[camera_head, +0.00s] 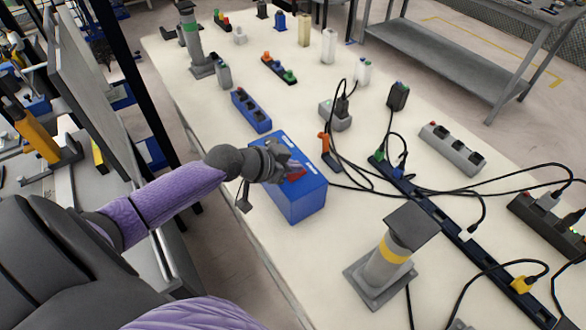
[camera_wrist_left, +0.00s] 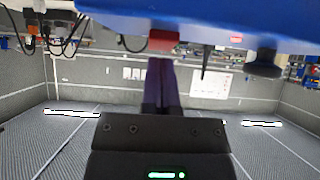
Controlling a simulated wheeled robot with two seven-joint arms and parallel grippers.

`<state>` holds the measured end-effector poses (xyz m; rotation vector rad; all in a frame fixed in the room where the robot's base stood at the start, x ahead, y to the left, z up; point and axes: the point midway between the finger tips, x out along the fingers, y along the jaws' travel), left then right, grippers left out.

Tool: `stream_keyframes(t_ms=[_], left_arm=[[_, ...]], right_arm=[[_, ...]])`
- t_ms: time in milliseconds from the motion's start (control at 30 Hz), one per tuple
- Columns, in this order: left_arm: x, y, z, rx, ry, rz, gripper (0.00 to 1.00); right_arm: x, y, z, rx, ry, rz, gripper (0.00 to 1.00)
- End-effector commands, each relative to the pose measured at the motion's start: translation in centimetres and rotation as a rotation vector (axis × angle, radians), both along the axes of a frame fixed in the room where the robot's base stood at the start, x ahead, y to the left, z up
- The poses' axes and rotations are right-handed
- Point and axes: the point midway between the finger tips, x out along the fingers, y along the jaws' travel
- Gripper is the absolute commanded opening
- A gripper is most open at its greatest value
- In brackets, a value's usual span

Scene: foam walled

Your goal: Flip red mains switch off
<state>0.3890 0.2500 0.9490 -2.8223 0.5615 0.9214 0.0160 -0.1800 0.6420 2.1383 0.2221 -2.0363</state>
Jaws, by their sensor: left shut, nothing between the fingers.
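A blue box (camera_head: 302,202) stands on the pale table, left of the middle of the head view. Its red mains switch (camera_head: 297,175) shows beside my gripper, partly covered by it. My left gripper (camera_head: 284,168) is over the top of the box, shut and empty. In the left wrist view the blue box (camera_wrist_left: 110,18) fills the top edge, with the red switch (camera_wrist_left: 163,40) at its lower edge. The shut fingers (camera_wrist_left: 160,62) end right at the switch; I cannot tell whether they touch it. The switch's on or off position is unclear. My right gripper is not in view.
A long dark power strip (camera_head: 430,207) with several black cables runs to the right of the box. A grey post with a yellow band (camera_head: 394,250) stands in front right. A blue socket block (camera_head: 250,111) lies behind. Bare table lies left of the post.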

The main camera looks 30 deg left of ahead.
Motion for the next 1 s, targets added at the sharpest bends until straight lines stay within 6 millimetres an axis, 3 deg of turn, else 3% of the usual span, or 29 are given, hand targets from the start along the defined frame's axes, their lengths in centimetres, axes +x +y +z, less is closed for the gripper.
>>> stream_keyframes(t_ms=[333,467,1000], left_arm=[[0.1,0.0,-0.2,0.001,-0.001,0.0,0.0],[0.3,-0.1,-0.2,0.027,0.06,0.0,0.0],[1.4,-0.6,-0.3,0.022,0.057,0.0,0.0]], right_arm=[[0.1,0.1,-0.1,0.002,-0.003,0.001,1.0],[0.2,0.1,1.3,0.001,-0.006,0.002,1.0],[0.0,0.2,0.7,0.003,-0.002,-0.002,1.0]])
